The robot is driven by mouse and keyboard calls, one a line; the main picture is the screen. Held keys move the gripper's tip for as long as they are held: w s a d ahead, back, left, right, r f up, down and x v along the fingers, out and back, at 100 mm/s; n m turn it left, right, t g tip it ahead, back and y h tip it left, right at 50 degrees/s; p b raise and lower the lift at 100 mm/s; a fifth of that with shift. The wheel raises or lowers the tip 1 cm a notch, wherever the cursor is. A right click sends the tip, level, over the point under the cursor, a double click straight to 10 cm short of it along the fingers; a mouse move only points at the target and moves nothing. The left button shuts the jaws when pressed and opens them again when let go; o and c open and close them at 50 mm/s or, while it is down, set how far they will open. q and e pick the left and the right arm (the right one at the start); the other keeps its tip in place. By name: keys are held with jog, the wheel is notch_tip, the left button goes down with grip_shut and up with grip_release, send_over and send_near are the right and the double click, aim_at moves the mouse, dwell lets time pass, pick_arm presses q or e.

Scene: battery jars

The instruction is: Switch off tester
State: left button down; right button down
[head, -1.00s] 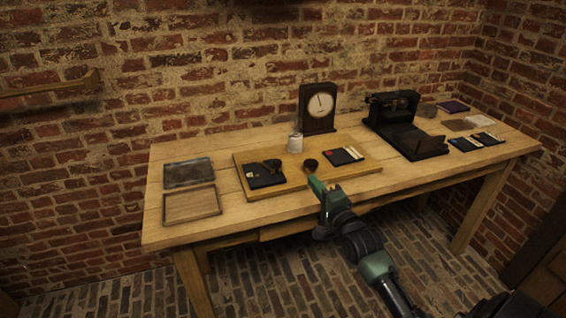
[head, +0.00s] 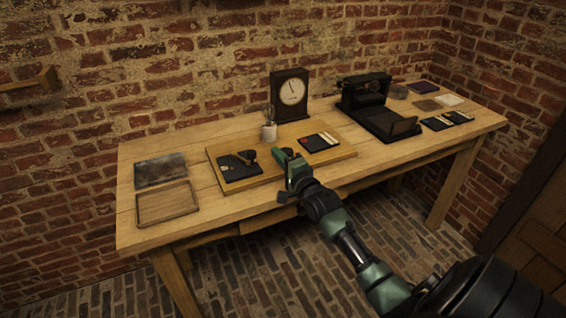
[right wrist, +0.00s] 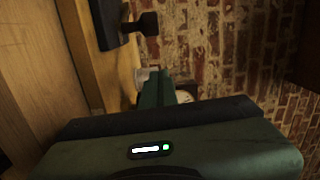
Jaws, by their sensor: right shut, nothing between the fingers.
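A dark upright box with a round pale dial (head: 290,94) stands at the table's back; I cannot tell whether it is the tester. In front is a wooden board (head: 345,153) with two dark flat pads. The left pad (head: 238,171) has a dark knob (head: 250,156), tilted or lever-like. A dark knobbed piece also shows at the top of the right wrist view (right wrist: 140,25). My right gripper (head: 283,156) is shut and empty, over the board's front middle, right of the left pad. My left gripper is out of view.
A small white pot (head: 269,132) stands on the board behind my gripper. A black machine (head: 375,108) is on the right. A shallow wooden tray (head: 166,205) and a dark slate-like plate (head: 160,171) lie on the left. A brick wall closes the back.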

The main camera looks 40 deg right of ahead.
jog(key=w, duration=0.4)
jog(key=shift+d, duration=0.35)
jog(key=a, duration=0.2)
jog(key=a+p, duration=0.1)
jog(key=shift+s+a, duration=0.35)
jog(key=shift+a, duration=0.05)
jog(key=shift+a+f, duration=0.1)
